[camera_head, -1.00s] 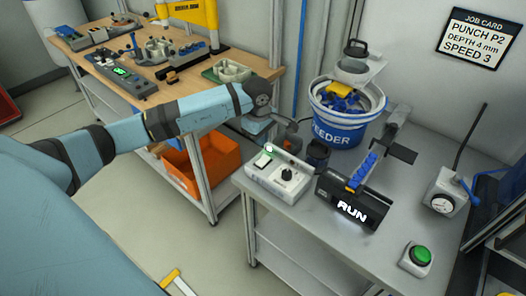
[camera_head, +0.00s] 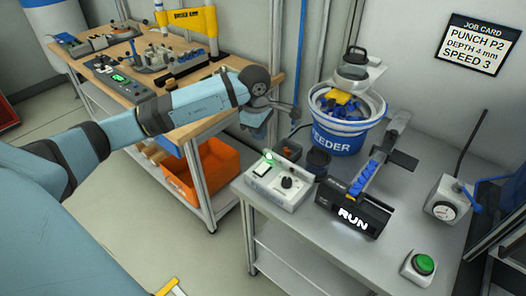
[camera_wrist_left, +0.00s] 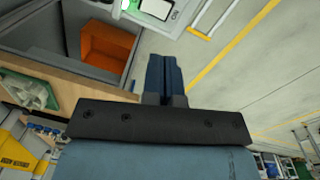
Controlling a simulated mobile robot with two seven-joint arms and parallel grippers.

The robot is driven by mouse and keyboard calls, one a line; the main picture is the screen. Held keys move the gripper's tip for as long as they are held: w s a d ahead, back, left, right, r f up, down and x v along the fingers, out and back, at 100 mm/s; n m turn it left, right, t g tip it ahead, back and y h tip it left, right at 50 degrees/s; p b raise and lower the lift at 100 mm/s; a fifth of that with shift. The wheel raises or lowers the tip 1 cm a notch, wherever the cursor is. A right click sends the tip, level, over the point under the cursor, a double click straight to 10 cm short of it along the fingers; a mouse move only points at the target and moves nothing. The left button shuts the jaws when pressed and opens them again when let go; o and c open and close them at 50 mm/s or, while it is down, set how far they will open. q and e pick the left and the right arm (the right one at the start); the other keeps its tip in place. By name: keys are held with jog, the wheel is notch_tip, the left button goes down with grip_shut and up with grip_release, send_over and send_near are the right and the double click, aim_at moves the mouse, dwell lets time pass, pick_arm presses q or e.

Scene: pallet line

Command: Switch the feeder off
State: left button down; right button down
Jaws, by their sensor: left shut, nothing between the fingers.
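The feeder (camera_head: 338,140) is a blue-and-white bowl with blue parts inside, at the back of the grey table. A pale control box (camera_head: 277,195) stands in front of it, with a black knob (camera_head: 288,182), a light switch (camera_head: 262,168) and a green lit lamp (camera_head: 268,155). The dark display (camera_head: 352,218) beside it reads RUN. My left gripper (camera_head: 254,125) is above and behind the box, apart from it. In the left wrist view its blue fingers (camera_wrist_left: 162,75) are together and empty; part of the box (camera_wrist_left: 155,10) shows at the top edge. My right gripper is not in view.
A green push button (camera_head: 423,265) is at the table's front right, with a dial box (camera_head: 446,200) behind it. A dark cup (camera_head: 317,162) stands between box and feeder. A wooden bench (camera_head: 185,95) with fixtures and an orange bin (camera_head: 212,168) are left.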

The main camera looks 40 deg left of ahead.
aim_at(266, 165)
pick_arm(q)
jog(key=n, duration=0.5)
jog(key=w+n, duration=0.1)
jog(key=n, duration=0.4)
jog(key=n+p, duration=0.1)
jog(key=n, duration=0.4)
jog(key=shift+w+t, duration=0.15)
jog(key=shift+t, duration=0.15)
jog(key=f+p, duration=0.1)
jog(key=f, duration=0.3)
jog(key=w+f, duration=0.1)
jog(key=f, duration=0.4)
jog(key=f+p, duration=0.1)
jog(key=f, duration=0.3)
jog(key=shift+w+f+p, duration=0.3)
jog(key=shift+w+f, duration=0.05)
jog(key=shift+f, duration=0.05)
jog(key=shift+f, duration=0.1)
